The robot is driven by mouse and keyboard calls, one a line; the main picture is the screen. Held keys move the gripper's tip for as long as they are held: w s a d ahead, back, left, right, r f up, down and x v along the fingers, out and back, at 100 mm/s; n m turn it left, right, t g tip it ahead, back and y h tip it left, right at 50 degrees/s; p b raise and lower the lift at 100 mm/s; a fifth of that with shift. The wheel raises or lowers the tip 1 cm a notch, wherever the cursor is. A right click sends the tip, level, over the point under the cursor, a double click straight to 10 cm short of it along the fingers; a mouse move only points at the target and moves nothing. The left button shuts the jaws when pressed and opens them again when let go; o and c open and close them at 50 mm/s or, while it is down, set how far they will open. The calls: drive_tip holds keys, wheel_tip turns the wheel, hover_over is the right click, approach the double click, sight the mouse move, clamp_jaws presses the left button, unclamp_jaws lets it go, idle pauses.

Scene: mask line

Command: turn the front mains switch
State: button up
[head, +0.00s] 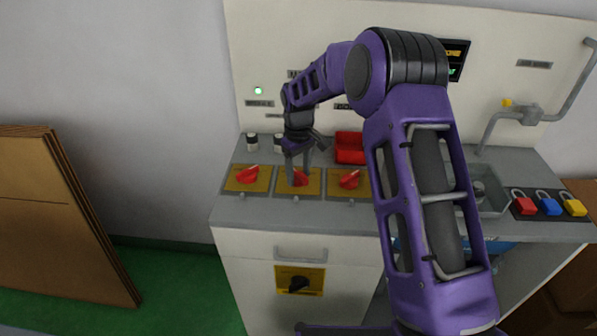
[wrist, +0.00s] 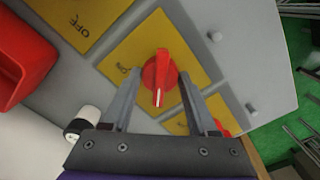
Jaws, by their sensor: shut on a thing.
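Three red rotary switches on yellow plates sit in a row on the grey counter. My gripper (head: 298,181) reaches down onto the middle red switch (head: 300,176). In the wrist view its two fingers (wrist: 163,75) stand on either side of that switch (wrist: 158,80), closed on it. The switch's white line points toward the gripper's palm. The left red switch (head: 247,175) and right red switch (head: 350,180) are free. A black rotary switch (head: 299,284) on a yellow plate is on the cabinet front, below the drawer handle, with nothing touching it.
A red bin (head: 349,147) stands behind the switches, and small black-and-white cylinders (head: 252,141) stand at the back left. Red, blue and yellow padlocks (head: 549,204) lie at the right beyond a sink (head: 487,190). Brown panels (head: 60,215) lean at the left.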

sight(298, 173)
drive_tip(key=o, duration=1.4)
wheel_tip(298, 173, up, 18)
drive_tip(key=shift+f+p, duration=0.25)
drive_tip(key=shift+p, duration=0.45)
drive_tip(key=shift+a, duration=0.1)
